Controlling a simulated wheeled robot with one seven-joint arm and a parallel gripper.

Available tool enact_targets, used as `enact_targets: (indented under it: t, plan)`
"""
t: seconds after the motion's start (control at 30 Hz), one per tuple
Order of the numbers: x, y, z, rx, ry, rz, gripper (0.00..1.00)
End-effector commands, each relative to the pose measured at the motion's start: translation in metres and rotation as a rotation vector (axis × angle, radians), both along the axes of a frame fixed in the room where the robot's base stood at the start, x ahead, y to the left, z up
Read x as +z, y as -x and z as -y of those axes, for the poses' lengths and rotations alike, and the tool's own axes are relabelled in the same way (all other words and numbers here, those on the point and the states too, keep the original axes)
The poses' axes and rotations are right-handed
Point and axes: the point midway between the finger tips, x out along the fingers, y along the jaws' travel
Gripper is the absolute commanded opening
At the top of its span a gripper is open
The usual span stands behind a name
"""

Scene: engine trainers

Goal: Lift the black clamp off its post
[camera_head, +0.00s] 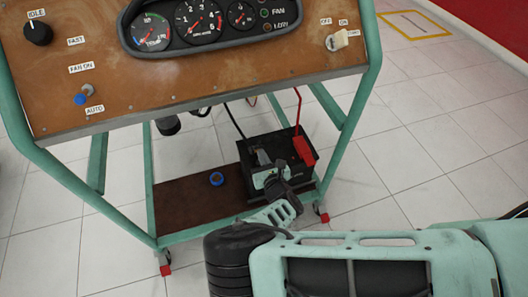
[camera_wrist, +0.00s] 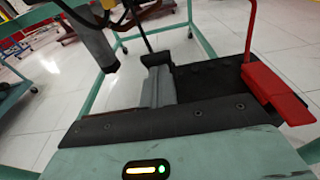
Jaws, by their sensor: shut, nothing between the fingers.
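The black clamp (camera_head: 251,146) sits at the left side of the black battery (camera_head: 296,146), at the lower end of a black cable. Dark on dark, its outline is hard to make out, and its post is hidden. In the wrist view, the clamp (camera_wrist: 157,59) is mostly hidden behind my grey fingers. My gripper (camera_head: 262,157) reaches over the battery from the front, close to the clamp; I cannot tell whether they touch. The fingers (camera_wrist: 159,88) are shut together with nothing between them.
A red clamp (camera_head: 304,151) with a red cable stands at the battery's right, near my gripper. The battery rests on a brown shelf (camera_head: 185,207) with a blue cap (camera_head: 216,178).

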Motion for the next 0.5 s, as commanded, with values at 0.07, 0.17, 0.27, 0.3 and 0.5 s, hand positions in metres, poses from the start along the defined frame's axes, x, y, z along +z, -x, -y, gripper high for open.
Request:
enact_targets:
  t: [0.07,0.17,0.27,0.3,0.5]
  plan:
    - [0.015,-0.005,-0.001,-0.002,0.009,-0.042,0.00]
    - [0.020,-0.011,-0.003,-0.003,0.025,-0.095,0.00]
    - [0.022,-0.016,-0.004,-0.001,0.025,-0.090,0.00]
    - [0.023,-0.018,-0.005,-0.001,0.024,-0.089,0.00]
    - [0.028,-0.028,-0.008,-0.001,0.023,-0.088,0.00]
